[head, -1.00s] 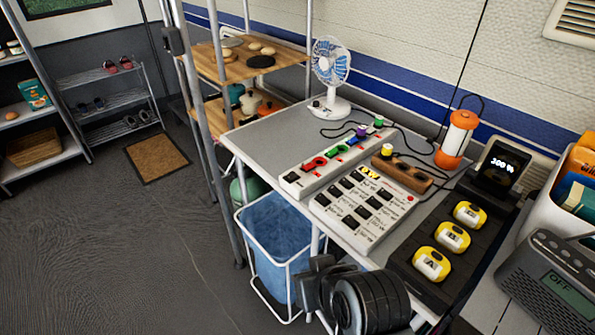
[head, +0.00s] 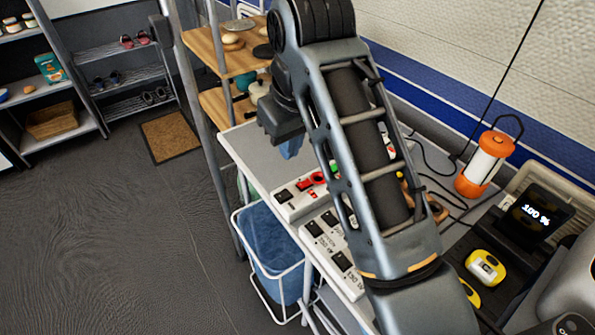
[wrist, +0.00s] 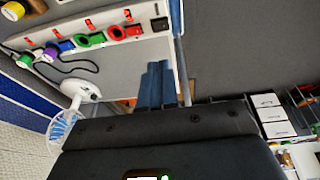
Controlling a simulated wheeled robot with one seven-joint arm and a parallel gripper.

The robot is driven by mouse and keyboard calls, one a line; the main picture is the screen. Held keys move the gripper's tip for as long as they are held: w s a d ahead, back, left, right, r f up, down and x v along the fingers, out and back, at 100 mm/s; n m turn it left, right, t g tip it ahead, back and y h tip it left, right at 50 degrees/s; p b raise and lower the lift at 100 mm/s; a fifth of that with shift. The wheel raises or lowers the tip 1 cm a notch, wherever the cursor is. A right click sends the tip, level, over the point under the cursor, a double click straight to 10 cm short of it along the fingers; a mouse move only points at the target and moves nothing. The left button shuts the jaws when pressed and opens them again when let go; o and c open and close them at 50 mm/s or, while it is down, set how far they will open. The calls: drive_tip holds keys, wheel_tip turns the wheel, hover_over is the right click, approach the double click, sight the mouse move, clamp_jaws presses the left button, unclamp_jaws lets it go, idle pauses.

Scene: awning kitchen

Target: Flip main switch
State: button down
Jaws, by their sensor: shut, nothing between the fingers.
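A white power strip (head: 296,200) lies on the grey table, partly hidden behind my arm in the head view. A black rocker switch (head: 283,196) sits at its near end. My gripper (head: 290,150) hangs over the table, beyond the switch end of the strip. Its blue fingers (wrist: 155,85) are shut and empty, apart from the switch in the wrist view.
A labelled panel of black switches (head: 318,238) lies in front of the strip. An orange lantern (head: 486,163), a 100 % display (head: 535,213) and yellow devices (head: 485,267) stand right. A fan (wrist: 66,125) shows in the wrist view. A blue bin (head: 272,238) stands below the table edge.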

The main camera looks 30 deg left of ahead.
idle(0.3)
approach(286, 193)
drive_tip(key=x, duration=0.2)
drive_tip(key=p+x, duration=0.1)
drive_tip(key=x, duration=0.2)
drive_tip(key=shift+a+f, duration=0.15)
drive_tip(key=shift+a, duration=0.15)
drive_tip(key=shift+w+f, duration=0.15)
drive_tip(key=shift+f, duration=0.45)
